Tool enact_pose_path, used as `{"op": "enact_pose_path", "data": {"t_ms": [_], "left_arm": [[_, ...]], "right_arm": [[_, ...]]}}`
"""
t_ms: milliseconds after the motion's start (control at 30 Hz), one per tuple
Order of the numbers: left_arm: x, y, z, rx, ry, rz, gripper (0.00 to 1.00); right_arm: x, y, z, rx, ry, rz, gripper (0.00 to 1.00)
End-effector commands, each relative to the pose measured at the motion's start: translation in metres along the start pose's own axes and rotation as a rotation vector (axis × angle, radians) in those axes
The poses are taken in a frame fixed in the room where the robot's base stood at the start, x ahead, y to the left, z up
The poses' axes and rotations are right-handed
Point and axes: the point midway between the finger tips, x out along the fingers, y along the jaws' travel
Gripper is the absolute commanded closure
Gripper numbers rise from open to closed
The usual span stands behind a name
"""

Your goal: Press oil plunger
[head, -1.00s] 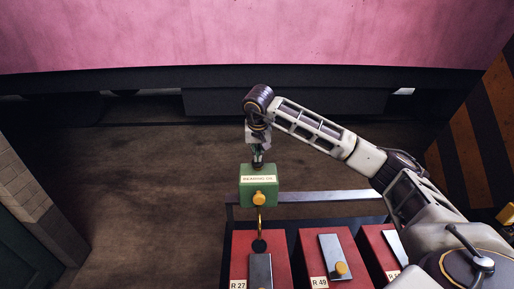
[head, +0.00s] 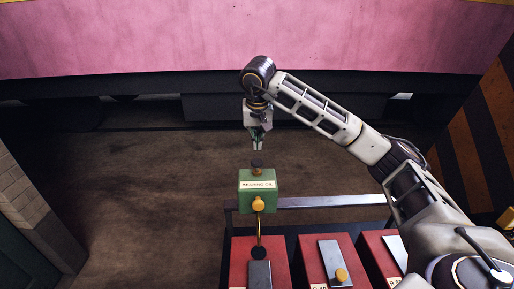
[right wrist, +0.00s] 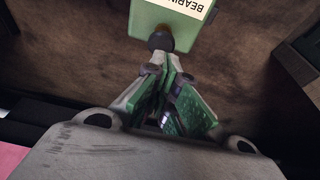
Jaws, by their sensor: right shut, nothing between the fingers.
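The green bearing oil box (head: 258,191) stands above the red boxes in the head view, with a white label and a yellow knob (head: 258,204) on its front. A dark round plunger cap (head: 257,163) sticks up from its top. The green box (right wrist: 172,18) and the dark cap (right wrist: 160,41) also show in the right wrist view. My left gripper is out of view.
A curved pipe (head: 259,229) runs from the green box down to a red box (head: 243,265). More red boxes with grey plates stand to the right, before a metal rail (head: 325,202). The floor to the left is clear.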

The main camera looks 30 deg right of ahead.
Motion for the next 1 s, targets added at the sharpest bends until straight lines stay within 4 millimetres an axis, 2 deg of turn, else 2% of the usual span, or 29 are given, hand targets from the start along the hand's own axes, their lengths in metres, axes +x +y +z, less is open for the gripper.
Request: {"op": "enact_pose_path", "data": {"t_ms": [100,300,1000], "left_arm": [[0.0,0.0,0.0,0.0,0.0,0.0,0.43],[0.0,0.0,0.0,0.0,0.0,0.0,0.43],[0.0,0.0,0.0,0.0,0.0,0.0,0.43]], "right_arm": [[-0.012,-0.001,0.0,0.0,0.0,-0.001,1.0],[-0.021,-0.001,0.0,0.0,0.001,-0.001,1.0],[-0.022,0.0,0.0,0.0,0.0,-0.001,1.0]]}}
